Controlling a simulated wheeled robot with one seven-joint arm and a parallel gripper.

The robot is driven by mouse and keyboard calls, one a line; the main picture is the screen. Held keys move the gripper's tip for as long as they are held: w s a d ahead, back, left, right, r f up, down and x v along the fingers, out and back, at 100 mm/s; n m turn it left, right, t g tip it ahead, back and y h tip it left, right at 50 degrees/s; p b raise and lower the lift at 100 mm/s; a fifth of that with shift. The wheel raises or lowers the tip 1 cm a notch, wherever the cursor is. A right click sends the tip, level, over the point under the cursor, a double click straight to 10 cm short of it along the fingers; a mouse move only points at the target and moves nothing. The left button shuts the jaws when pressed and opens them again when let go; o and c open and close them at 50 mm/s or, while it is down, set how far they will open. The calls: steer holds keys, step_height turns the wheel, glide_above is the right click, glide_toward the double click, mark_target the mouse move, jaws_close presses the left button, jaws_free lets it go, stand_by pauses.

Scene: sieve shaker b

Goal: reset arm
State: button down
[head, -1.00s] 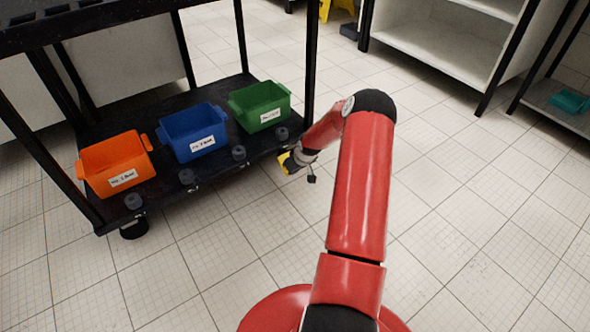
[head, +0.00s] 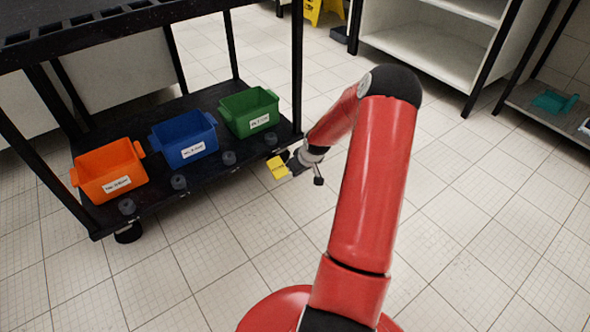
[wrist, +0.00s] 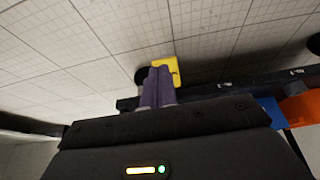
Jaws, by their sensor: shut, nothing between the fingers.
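My red arm reaches up and away from my base in the head view. My gripper (head: 280,168) is near the right front corner of the black cart's lower shelf, over or just in front of its edge. In the wrist view the two purple-grey fingers (wrist: 158,72) are together with nothing between them. A yellow piece (head: 277,167) shows by the gripper end, and a yellow square also shows beyond the fingertips in the wrist view (wrist: 165,70). I cannot tell whether it is part of the gripper or apart from it.
The black cart's lower shelf (head: 190,198) holds an orange bin (head: 108,172), a blue bin (head: 184,140) and a green bin (head: 249,112), with several dark round pieces along its front edge. White shelving (head: 425,45) stands at the back right. The tiled floor is clear on the right.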

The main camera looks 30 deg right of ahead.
steer(key=shift+r, duration=0.1)
stand_by(0.5)
steer(key=s+a+r+h+p, duration=0.1)
steer(key=s+a+r, duration=0.1)
steer(key=a+r, duration=0.5)
steer(key=s+a+r+h+p, duration=0.1)
steer(key=s+a+r+p, duration=0.15)
steer(key=r, duration=0.85)
steer(key=s+a+r+p, duration=0.15)
steer(key=a+r, duration=0.25)
steer(key=r, duration=0.6)
steer(key=s+a+r+y+p, duration=0.1)
steer(key=s+a+r, duration=0.5)
steer(key=s, duration=0.4)
steer(key=s+a+r+p, duration=0.2)
steer(key=s+a+r, duration=0.5)
steer(key=s, duration=0.4)
steer(key=shift+a+r+t+y, duration=0.15)
steer(key=shift+r+t+y, duration=0.2)
steer(key=shift+t+y, duration=0.05)
